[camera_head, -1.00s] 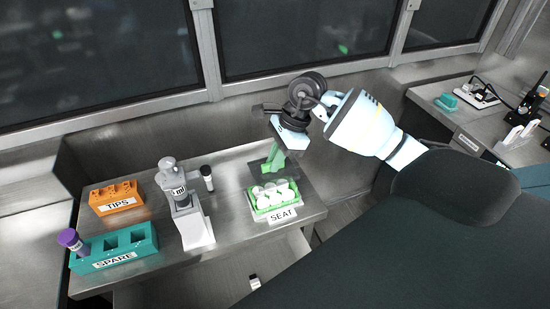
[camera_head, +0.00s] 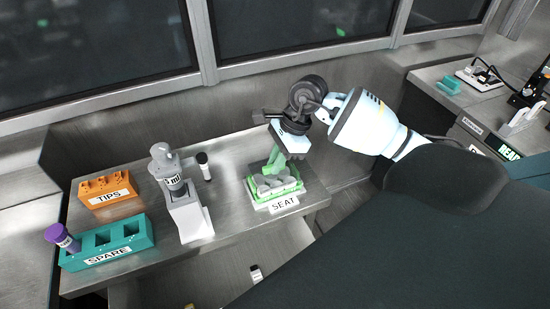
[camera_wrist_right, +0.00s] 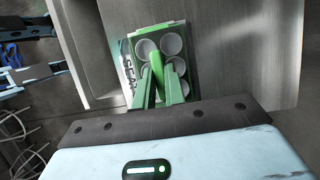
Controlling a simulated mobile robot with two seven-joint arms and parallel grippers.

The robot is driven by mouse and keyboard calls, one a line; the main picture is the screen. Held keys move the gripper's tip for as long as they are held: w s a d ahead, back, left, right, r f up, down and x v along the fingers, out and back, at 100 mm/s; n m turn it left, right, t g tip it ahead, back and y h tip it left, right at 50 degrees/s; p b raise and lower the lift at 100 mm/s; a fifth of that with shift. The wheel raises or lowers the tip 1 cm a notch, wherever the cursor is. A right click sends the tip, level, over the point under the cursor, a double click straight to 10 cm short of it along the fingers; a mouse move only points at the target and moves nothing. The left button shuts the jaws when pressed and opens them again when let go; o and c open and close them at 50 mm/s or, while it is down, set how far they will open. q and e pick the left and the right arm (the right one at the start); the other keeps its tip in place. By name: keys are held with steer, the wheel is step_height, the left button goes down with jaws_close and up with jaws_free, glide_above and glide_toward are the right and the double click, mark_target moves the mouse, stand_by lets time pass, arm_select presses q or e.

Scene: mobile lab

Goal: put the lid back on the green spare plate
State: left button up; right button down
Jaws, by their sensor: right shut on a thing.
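The green plate (camera_head: 249,190) with several round wells sits at the SEAT label on the right part of the bench. A clear, smoky lid (camera_head: 262,181) lies over its wells, which look greyer through it. My right gripper (camera_head: 276,163) points down over the plate, its green fingers shut on the lid's bright green handle. In the right wrist view the fingers (camera_wrist_right: 160,92) close on the handle (camera_wrist_right: 157,65) above the plate (camera_wrist_right: 188,45). I cannot tell whether the lid touches the plate all round. My left gripper is not in view.
A grey-and-white instrument (camera_head: 185,205) and a small black-capped vial (camera_head: 204,167) stand left of the plate. The wall and windows rise behind.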

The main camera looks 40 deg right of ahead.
mark_target(285, 167)
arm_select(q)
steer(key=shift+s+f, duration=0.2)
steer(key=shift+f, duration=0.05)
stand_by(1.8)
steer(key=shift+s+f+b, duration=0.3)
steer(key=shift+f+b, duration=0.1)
arm_select(e)
steer(key=shift+f, duration=0.4)
